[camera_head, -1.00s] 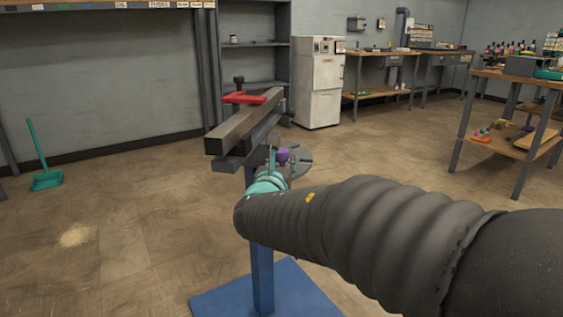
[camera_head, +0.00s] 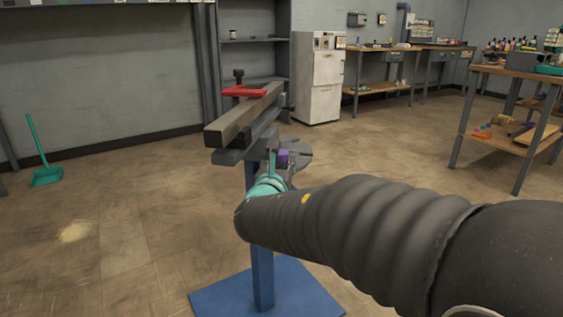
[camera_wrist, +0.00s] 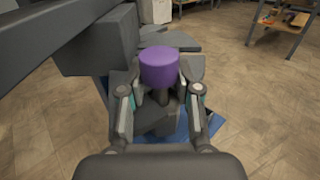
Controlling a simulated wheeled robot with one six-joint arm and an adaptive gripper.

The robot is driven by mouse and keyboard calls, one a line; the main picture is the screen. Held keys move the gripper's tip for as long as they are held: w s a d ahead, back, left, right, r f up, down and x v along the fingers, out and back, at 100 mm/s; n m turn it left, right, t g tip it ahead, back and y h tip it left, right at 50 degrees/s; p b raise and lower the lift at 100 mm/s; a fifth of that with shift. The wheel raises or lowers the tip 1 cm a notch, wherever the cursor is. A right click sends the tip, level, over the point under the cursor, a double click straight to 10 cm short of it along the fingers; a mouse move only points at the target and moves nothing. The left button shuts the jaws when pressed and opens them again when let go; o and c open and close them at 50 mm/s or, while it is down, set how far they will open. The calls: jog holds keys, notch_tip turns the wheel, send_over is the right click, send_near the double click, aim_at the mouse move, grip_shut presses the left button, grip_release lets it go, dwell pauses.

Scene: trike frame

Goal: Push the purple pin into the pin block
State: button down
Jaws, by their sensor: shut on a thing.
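The purple pin (camera_wrist: 159,68) is upright between the fingers of my gripper (camera_wrist: 160,92) in the wrist view. Its wide purple head stands above a thinner dark shank. My fingers are shut on it, one on each side just below the head. The pin also shows small in the head view (camera_head: 283,158), beside the teal end of my arm. A dark grey block (camera_wrist: 158,118) lies below the shank; I cannot tell whether the shank's tip is in a hole, as the fingers and block hide it.
A grey beam (camera_head: 240,125) with a red clamp (camera_head: 243,91) runs close to the left of my gripper, on a blue post and base (camera_head: 290,290). The floor around is open.

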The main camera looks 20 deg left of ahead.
jog(key=shift+f, duration=0.3)
jog(key=c, duration=0.7)
grip_release()
jog(key=shift+f, duration=0.1)
jog(key=s, duration=0.4)
jog(key=s+d, duration=0.1)
jog(key=s, duration=0.7)
jog(key=shift+d, duration=0.2)
